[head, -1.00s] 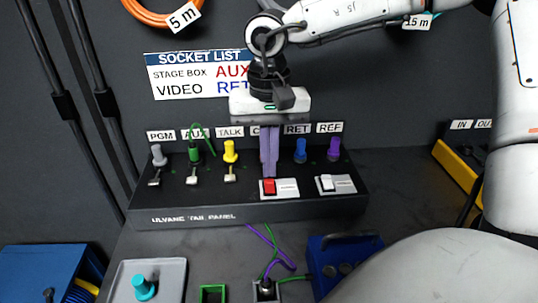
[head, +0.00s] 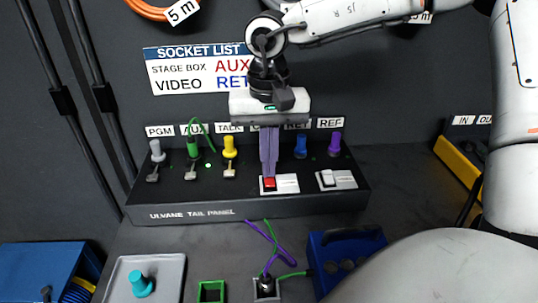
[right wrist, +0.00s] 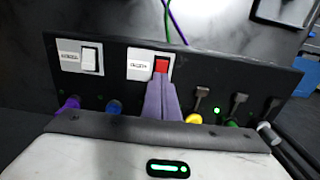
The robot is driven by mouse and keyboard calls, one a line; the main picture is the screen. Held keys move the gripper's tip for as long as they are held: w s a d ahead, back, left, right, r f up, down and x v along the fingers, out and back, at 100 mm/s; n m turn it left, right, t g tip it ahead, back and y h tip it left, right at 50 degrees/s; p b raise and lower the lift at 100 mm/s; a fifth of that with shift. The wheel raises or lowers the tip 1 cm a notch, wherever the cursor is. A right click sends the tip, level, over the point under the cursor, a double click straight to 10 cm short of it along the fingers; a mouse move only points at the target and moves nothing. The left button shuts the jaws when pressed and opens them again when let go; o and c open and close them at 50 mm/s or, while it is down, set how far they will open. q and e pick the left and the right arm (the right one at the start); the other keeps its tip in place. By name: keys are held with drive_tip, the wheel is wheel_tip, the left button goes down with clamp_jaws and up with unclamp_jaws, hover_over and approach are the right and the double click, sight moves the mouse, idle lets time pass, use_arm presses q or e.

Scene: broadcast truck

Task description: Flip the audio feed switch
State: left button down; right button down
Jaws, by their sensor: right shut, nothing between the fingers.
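The dark tail panel (head: 190,214) holds two rocker switches on pale plates, their lettering too small to read, so I cannot tell which is the audio feed one. The left one has a red rocker (head: 269,183), also in the right wrist view (right wrist: 162,65). The other has a white rocker (head: 327,178), also in the right wrist view (right wrist: 90,59). My right gripper (head: 269,174) is shut and empty, pointing down, its purple fingertips at the red rocker's back edge. Whether they touch it is unclear. In the right wrist view the fingertips (right wrist: 160,84) partly cover it. My left gripper is out of view.
Small toggle levers and coloured plugs, including a yellow plug (head: 229,147) and a blue plug (head: 300,147), stand close around the fingers. A green light (head: 208,165) glows by the levers. Purple and green cables (head: 268,240) lie in front of the panel.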

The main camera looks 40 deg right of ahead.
drive_tip(key=shift+s, duration=0.1)
drive_tip(key=shift+r+p, duration=0.45)
drive_tip(key=shift+r, duration=0.15)
drive_tip(key=shift+r+p, duration=1.15)
drive_tip(key=shift+r, duration=0.5)
wheel_tip(320, 180, up, 2)
drive_tip(key=shift+r+p, duration=0.25)
drive_tip(key=shift+p, duration=0.6)
